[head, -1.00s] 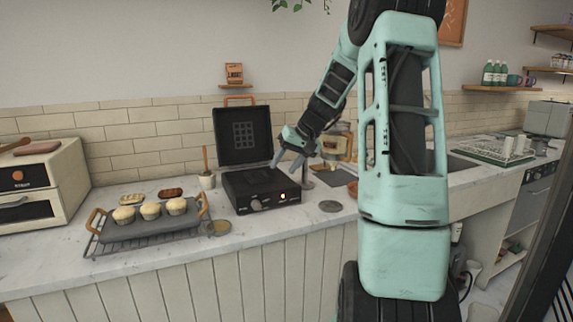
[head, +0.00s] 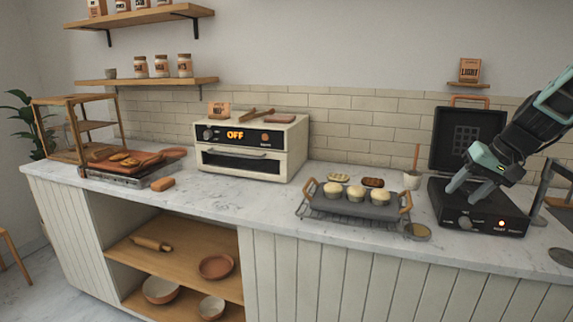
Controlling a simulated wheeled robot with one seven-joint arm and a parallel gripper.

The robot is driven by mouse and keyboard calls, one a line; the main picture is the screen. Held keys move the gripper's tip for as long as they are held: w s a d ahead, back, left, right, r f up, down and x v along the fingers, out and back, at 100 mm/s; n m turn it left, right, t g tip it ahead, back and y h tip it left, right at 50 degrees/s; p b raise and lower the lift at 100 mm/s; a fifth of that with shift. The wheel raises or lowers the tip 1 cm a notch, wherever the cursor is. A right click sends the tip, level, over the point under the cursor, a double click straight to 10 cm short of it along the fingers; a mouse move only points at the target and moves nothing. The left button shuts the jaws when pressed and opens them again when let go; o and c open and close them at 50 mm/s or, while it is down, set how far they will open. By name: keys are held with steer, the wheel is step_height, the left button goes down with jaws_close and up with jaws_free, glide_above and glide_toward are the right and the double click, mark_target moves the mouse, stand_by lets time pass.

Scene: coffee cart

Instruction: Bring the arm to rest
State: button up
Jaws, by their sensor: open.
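My gripper (head: 466,192) is in the head view at the right. It is open, with its two fingers apart and pointing down and left. It appears just above the base of the black waffle maker (head: 478,222), whose lid (head: 467,140) stands open. Nothing shows between the fingers. I cannot tell whether the fingertips touch the waffle maker. My arm (head: 530,132) comes in from the right edge and hides part of the lid and plate.
A muffin tray (head: 345,208) on a wire rack stands left of the waffle maker, with a cup and brush (head: 412,179) between them and the wall. An oven (head: 252,150) stands farther left. The counter (head: 225,208) is clear in front of it.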

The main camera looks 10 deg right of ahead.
steer(key=s+a+f+n+g, duration=0.2)
steer(key=s+a+n, duration=0.1)
steer(key=a, duration=1.1)
steer(key=s+a+f+n+g, duration=0.1)
steer(key=s+a+n+g, duration=0.2)
steer(key=a, duration=1.1)
steer(key=s+a+f+n+h, duration=0.1)
steer(key=s+a+f+n, duration=0.1)
steer(key=s+a, duration=0.3)
steer(key=s+a+f+n+h, duration=0.1)
steer(key=s+a+n, duration=0.3)
steer(key=s, duration=1)
steer(key=shift+s+a+f, duration=0.25)
steer(key=shift+a+f, duration=0.15)
steer(key=shift+a, duration=0.65)
